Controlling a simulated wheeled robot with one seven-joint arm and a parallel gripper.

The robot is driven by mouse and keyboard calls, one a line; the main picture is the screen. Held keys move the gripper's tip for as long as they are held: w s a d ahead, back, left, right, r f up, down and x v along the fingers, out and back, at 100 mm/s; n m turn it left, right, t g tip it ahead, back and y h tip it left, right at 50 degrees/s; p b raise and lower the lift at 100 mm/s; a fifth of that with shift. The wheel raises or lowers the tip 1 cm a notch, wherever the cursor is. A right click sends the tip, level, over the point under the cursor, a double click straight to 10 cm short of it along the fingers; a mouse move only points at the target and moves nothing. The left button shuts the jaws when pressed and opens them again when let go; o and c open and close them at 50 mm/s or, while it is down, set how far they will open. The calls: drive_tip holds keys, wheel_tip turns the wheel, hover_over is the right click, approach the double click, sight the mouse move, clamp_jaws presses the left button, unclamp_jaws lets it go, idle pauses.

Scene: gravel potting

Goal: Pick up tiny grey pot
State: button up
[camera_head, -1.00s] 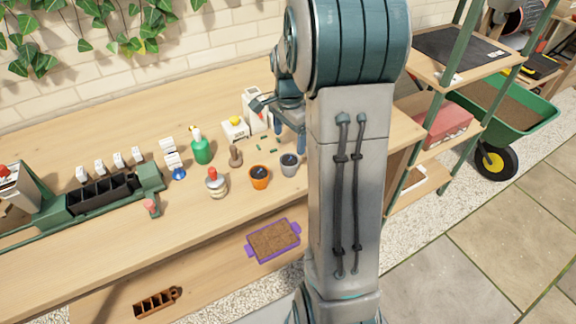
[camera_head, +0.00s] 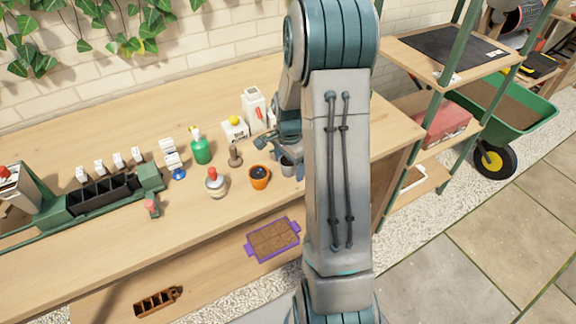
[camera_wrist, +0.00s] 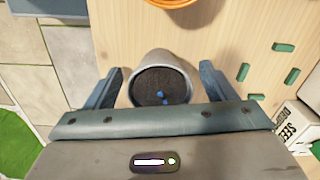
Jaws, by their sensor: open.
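The tiny grey pot (camera_wrist: 160,64) stands upright on the wooden bench in the wrist view, with dark gravel and a few blue bits inside. My gripper (camera_wrist: 161,80) is open, with one finger on each side of the pot and a visible gap to each. In the head view the grey pot (camera_head: 287,165) is partly hidden by my arm. My gripper (camera_head: 290,150) is at the pot there, largely covered by the arm.
An orange pot (camera_head: 259,177) stands close to the left of the grey pot. Small green pieces (camera_wrist: 243,72) lie on the bench, and a white box (camera_wrist: 298,122) is nearby. A red-topped jar (camera_head: 216,184) and green spray bottle (camera_head: 201,148) stand further left.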

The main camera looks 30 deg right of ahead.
drive_tip(key=c, duration=1.1)
drive_tip(key=shift+r, duration=0.2)
drive_tip(key=shift+r, duration=0.3)
drive_tip(key=r, duration=0.2)
drive_tip(key=d+r, duration=0.1)
drive_tip(key=shift+r, duration=0.35)
drive_tip(key=s+d+r+b, duration=0.1)
drive_tip(key=s+d+r, duration=0.1)
drive_tip(key=d+r, duration=0.4)
drive_tip(key=d, duration=0.4)
drive_tip(key=shift+d+r, duration=0.2)
drive_tip(key=shift+d, duration=0.1)
